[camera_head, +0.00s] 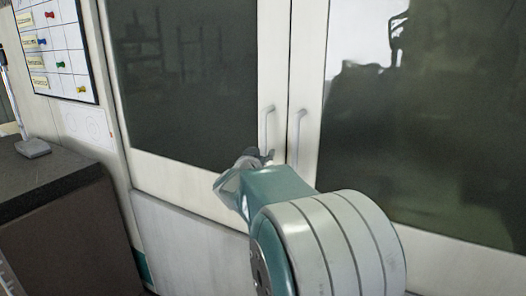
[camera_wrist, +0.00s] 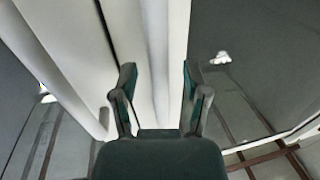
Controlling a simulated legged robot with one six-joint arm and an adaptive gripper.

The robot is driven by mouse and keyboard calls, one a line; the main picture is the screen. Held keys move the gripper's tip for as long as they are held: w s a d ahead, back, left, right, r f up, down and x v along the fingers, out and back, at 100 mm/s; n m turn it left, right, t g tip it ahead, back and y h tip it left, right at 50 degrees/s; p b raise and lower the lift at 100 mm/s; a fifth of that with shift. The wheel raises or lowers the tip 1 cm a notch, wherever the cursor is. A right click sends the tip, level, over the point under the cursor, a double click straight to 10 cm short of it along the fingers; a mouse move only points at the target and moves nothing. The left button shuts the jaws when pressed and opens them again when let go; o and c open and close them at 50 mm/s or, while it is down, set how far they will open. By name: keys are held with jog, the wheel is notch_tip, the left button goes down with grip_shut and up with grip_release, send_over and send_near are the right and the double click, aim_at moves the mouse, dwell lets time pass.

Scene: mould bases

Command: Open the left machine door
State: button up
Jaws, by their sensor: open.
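The left machine door (camera_head: 195,188) has a white frame and a dark window, and appears closed against the right door (camera_head: 307,50). Its upright pale handle (camera_head: 266,130) is near the seam. The right door's handle (camera_head: 297,137) is just beside it. My gripper (camera_head: 262,158) is at the lower end of the left handle, partly hidden by my arm. In the wrist view my gripper (camera_wrist: 158,72) is open, with fingers apart and pale upright surfaces beyond them.
A dark cabinet (camera_head: 60,220) with a grey stand (camera_head: 33,147) on top is at the left. A whiteboard (camera_head: 55,45) with coloured pins hangs above it. My arm covers the lower middle of the head view.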

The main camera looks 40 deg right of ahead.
jog(key=shift+x, duration=0.9)
grip_shut()
jog(key=shift+a, duration=0.1)
